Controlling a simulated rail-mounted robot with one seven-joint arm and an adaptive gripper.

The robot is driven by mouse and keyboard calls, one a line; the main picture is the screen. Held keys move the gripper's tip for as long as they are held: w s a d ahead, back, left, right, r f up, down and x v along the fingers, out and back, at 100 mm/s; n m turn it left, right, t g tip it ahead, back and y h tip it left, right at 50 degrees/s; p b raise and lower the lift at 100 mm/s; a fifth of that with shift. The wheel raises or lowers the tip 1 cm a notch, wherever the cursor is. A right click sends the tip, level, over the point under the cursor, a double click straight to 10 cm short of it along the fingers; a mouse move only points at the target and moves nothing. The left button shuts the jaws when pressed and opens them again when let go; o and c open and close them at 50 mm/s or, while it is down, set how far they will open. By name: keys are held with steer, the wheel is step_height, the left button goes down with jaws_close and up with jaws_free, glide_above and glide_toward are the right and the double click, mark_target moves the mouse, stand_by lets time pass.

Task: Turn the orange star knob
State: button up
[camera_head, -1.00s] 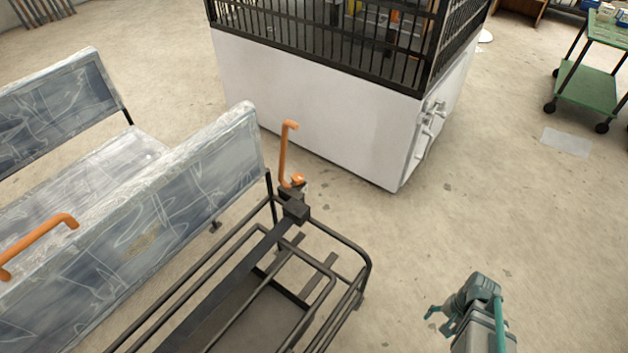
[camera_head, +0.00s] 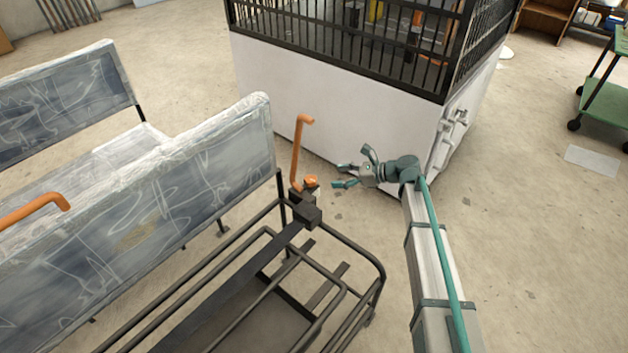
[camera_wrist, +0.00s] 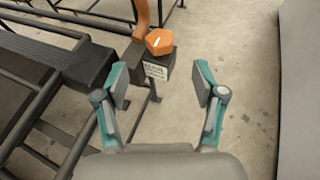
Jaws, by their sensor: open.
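The orange star knob (camera_head: 311,182) sits on a dark bracket at the foot of an upright orange handle (camera_head: 299,150), by the corner of the seat frame. In the wrist view the knob (camera_wrist: 160,41) is above and between my fingertips, with a pale line across its top and a small label below it on the bracket. My gripper (camera_head: 345,175) is open and empty, to the right of the knob, its fingers pointing toward it. In the wrist view my gripper (camera_wrist: 160,88) shows its two fingers spread, with a gap between them and the knob.
A white-walled, barred enclosure (camera_head: 320,110) stands behind my gripper. A green cart (camera_head: 608,100) is far right. The concrete floor at right is open.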

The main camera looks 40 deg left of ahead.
mark_target(312, 179)
steer(key=b+x, duration=0.2)
steer(key=x, duration=0.8)
steer(key=shift+f, duration=0.15)
steer(key=c, duration=1.1)
